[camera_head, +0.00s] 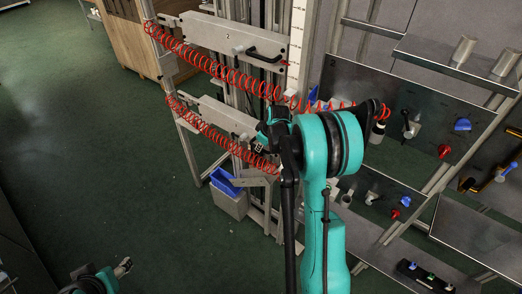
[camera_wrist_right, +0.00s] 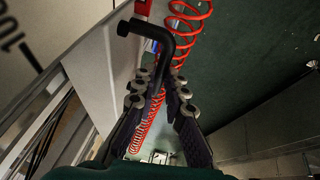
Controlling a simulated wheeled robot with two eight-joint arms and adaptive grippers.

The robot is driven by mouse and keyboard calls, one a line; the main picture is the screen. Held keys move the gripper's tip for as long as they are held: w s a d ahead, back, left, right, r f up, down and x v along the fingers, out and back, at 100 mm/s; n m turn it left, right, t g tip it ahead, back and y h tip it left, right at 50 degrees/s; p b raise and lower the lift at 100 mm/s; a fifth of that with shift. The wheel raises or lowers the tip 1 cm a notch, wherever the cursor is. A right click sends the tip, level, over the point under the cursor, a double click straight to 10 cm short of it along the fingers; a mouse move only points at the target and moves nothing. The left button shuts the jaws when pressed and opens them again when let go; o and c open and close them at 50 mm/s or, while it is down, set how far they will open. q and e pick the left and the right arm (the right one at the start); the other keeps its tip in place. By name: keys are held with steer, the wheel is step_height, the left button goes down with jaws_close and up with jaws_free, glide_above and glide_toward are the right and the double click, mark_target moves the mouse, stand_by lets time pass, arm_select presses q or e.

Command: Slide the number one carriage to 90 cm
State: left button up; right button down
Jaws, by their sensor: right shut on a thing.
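The lower carriage (camera_head: 215,113) is a pale flat plate on the upright frame, below the upper carriage (camera_head: 225,38), which bears a "2". No number is readable on the lower one; my right arm covers its right end. My right gripper (camera_head: 268,138) is at that right end. In the right wrist view my right gripper (camera_wrist_right: 158,90) is shut on a black bent handle (camera_wrist_right: 152,30) beside the pale plate (camera_wrist_right: 90,75). A white scale strip (camera_head: 296,50) runs up the frame; its figures are too small to read. My left gripper (camera_head: 122,267) is low at the left, away from the frame.
Red coiled hoses (camera_head: 215,68) hang along both carriages. A grey bin (camera_head: 230,200) with blue contents stands on the floor below. Panels with knobs (camera_head: 420,110) stand at the right. A wooden crate (camera_head: 130,40) is at the back left. The green floor at left is clear.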

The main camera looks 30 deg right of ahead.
steer(key=shift+r, duration=0.45)
steer(key=c, duration=1.6)
jaws_free()
steer(key=shift+f, duration=0.1)
steer(key=shift+o, duration=0.2)
steer(key=shift+r, duration=0.2)
steer(key=s, duration=1.2)
steer(key=shift+s+r, duration=0.25)
steer(key=shift+r, duration=0.05)
